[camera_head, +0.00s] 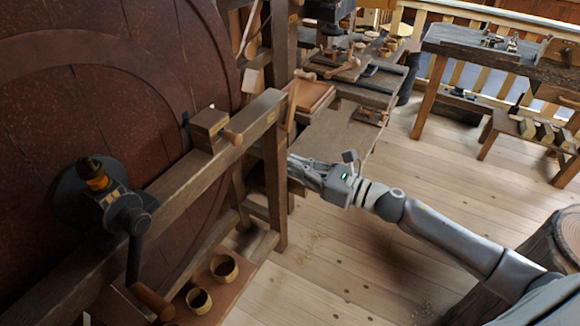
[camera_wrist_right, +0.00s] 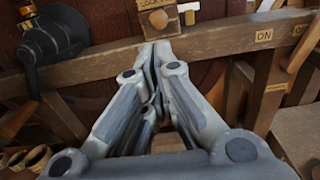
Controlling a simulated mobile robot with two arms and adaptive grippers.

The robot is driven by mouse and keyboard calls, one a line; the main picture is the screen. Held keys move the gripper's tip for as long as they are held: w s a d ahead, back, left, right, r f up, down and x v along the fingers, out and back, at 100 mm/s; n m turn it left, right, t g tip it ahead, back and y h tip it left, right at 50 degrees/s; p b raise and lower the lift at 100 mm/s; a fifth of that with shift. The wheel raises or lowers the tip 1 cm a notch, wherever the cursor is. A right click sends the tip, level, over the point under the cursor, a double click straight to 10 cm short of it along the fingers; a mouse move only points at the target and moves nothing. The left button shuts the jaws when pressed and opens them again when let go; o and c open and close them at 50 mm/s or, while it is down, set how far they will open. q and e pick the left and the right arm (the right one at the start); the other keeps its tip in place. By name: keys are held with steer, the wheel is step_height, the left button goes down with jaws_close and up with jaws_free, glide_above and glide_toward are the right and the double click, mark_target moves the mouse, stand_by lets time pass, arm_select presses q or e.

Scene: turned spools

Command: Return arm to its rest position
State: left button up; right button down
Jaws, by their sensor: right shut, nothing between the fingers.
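My right gripper (camera_head: 300,170) is in the middle of the head view, beside the upright post of the wooden frame. In the right wrist view its fingers (camera_wrist_right: 158,50) are closed together with nothing between them. Their tips show in front of the frame's beam (camera_wrist_right: 215,40), just below a small wooden block with a round knob (camera_wrist_right: 158,17). I cannot tell whether the tips touch the beam. My right arm reaches in from the lower right of the head view. My left gripper is in neither view.
A large dark red wheel (camera_head: 90,100) fills the left, with a black crank (camera_head: 130,215) in front. The block with a knob (camera_head: 208,128) sits on the beam (camera_head: 190,180). Two wooden cups (camera_head: 224,268) stand on a low shelf. Workbenches stand behind; a stump (camera_head: 565,240) is at right. Floor (camera_head: 420,160) between is open.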

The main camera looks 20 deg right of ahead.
stand_by(0.3)
steer(key=d+f+m+h, duration=0.45)
steer(key=f+m, duration=0.35)
steer(key=f, duration=0.2)
steer(key=d+f+m+h, duration=0.3)
steer(key=d+f+m, duration=0.3)
steer(key=f, duration=0.5)
steer(key=s+d+f+m+g+h, duration=0.1)
steer(key=s+f+m+g, duration=0.1)
steer(key=s+f+m, duration=0.35)
steer(key=s+f+m+g+h, duration=0.1)
steer(key=s+f+m+h, duration=0.15)
steer(key=f+m, duration=0.6)
steer(key=s+a+f+m+g, duration=0.2)
steer(key=s+f+m+g, duration=0.1)
steer(key=s+f, duration=0.65)
steer(key=s+a+f+m+g, duration=0.2)
steer(key=s+f+m+g, duration=0.15)
steer(key=s+f, duration=0.65)
steer(key=s+a+f+m+g, duration=0.2)
steer(key=s+a+m, duration=0.1)
steer(key=s, duration=0.6)
steer(key=s+a+f+m+g, duration=0.1)
steer(key=s+a+f+m, duration=0.2)
steer(key=s, duration=0.7)
steer(key=shift+s+a+m+g, duration=0.2)
steer(key=shift+a+m+g, duration=0.15)
steer(key=c, duration=2.2)
jaws_free()
